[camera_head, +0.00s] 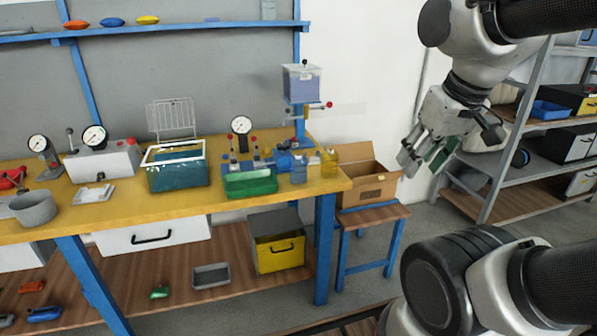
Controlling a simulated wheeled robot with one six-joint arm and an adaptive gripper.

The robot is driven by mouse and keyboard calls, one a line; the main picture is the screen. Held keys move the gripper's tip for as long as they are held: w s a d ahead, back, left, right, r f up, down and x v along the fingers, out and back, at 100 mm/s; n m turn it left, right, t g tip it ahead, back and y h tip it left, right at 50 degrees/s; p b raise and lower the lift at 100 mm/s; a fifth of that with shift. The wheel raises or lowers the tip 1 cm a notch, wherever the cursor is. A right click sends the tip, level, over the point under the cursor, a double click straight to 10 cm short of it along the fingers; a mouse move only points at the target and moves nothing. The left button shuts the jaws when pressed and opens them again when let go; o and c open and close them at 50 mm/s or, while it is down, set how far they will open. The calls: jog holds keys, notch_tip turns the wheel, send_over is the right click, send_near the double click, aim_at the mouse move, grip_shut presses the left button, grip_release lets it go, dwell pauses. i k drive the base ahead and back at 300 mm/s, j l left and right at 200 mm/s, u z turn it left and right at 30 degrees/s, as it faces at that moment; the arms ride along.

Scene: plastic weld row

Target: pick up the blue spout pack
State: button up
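A small pale-blue pack (299,170) stands upright near the right end of the yellow bench, beside a similar yellow pack (329,163). It looks like the blue spout pack, but its spout is too small to make out clearly. My gripper (424,163) hangs at the upper right, pointing down and left, well to the right of the pack and apart from it. Its fingers look spread, with nothing clearly held between them. A dark green patch shows at one finger, and I cannot tell what it is.
A green tray (250,184) and blue pump-like fittings (285,160) are close to the pack's left. A dispenser (302,85) on a blue post rises behind it. An open cardboard box (366,190) stands on a stool to the right. Grey shelving (512,160) is at right.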

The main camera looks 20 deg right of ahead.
aim_at(298, 163)
jog(key=i+l+u, duration=0.3)
jog(key=i+l, duration=0.2)
jog(key=l, duration=0.25)
jog(key=i+l+u, duration=0.15)
jog(key=l, duration=0.2)
jog(key=i+l+u, duration=0.15)
jog(key=l, duration=0.3)
jog(key=i, duration=0.1)
